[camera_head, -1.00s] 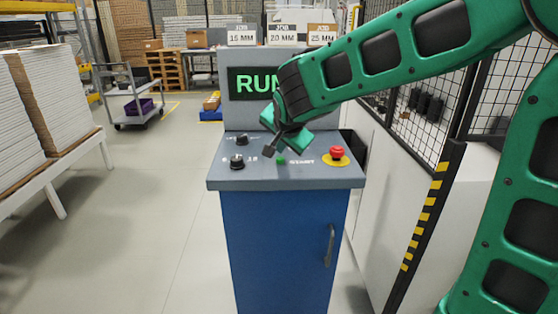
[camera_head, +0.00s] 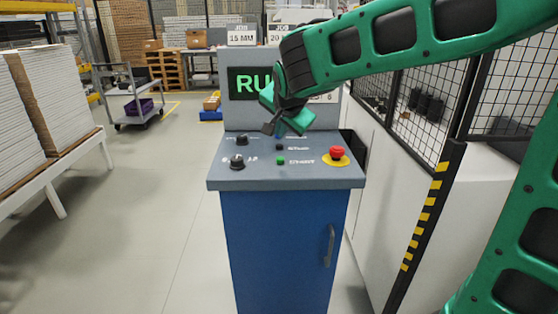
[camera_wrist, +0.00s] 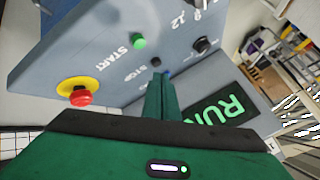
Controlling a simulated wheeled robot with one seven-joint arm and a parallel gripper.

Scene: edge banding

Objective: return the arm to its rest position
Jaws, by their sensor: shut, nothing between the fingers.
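My gripper (camera_head: 268,127) is above the back part of the control panel (camera_head: 215,175), in front of the display (camera_head: 243,84). Its fingers are shut with nothing between them, apart from the panel. In the wrist view the closed green fingers (camera_wrist: 161,95) point toward the panel's small dark button. The green START button (camera_head: 280,161) is uncovered on the panel, left of the red emergency button (camera_head: 337,153) on its yellow base. Two dark knobs (camera_head: 237,161) are at the panel's left. The display reads "RU" in green, the rest hidden by my arm; the wrist view shows "RUN" (camera_wrist: 219,108).
A wire-mesh fence (camera_head: 500,105) with a yellow-black striped post (camera_head: 431,215) stands close on the right. Stacked white boards (camera_head: 50,90) on a bench (camera_head: 62,178) and a cart (camera_head: 135,95) are at the left. The floor left of the console is clear.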

